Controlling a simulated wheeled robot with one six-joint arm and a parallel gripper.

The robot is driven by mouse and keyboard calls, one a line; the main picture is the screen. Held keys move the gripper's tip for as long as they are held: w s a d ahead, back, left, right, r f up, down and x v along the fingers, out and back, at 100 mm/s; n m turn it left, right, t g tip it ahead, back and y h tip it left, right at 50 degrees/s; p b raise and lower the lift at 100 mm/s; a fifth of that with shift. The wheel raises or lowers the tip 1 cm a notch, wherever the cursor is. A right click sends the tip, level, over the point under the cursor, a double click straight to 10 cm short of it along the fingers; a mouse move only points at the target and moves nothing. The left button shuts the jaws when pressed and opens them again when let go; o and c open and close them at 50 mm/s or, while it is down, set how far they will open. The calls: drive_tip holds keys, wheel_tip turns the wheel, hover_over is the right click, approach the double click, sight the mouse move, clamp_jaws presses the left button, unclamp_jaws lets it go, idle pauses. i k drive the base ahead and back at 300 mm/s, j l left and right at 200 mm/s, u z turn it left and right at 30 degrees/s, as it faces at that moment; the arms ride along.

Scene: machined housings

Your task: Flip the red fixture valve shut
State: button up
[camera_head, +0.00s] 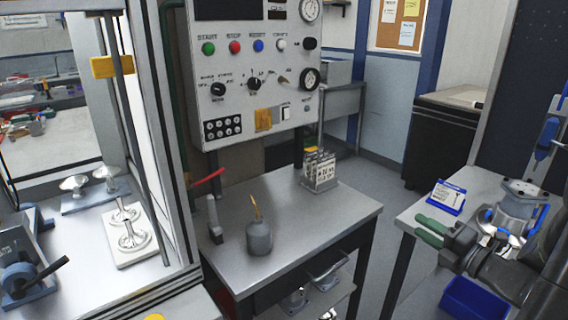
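The red valve lever (208,178) sticks out to the right from beside the green vertical pipe (174,100), under the control panel. It slants a little upward toward its free end. Its pivot and valve body are small and hard to make out. My gripper (432,232), with green finger parts, is at the right, over the edge of the right-hand bench. It is far from the lever, with the middle table between them. It points left, and I cannot tell whether its fingers are apart or together.
An oil can (259,236), a grey upright piece (214,222) and a card rack (320,172) stand on the middle table (305,222). The control panel (255,70) overhangs its back. A framed machine enclosure (150,110) stands left. A blue bin (472,300) is at lower right.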

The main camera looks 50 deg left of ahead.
sight(193, 185)
drive_tip(key=i+j+z, duration=0.1)
drive_tip(key=z, duration=0.4)
drive_tip(key=j+z, duration=0.15)
drive_tip(key=z, duration=0.3)
drive_tip(key=i+j+u, duration=0.15)
drive_tip(key=j+u, duration=0.35)
drive_tip(key=u, duration=0.3)
drive_tip(key=j+u, duration=0.1)
drive_tip(key=u, duration=0.35)
drive_tip(key=i+u, duration=0.1)
drive_tip(key=u, duration=0.35)
drive_tip(key=i+j+u, duration=0.1)
drive_tip(key=u, duration=0.35)
drive_tip(key=i+j+u, duration=0.1)
drive_tip(key=u, duration=0.35)
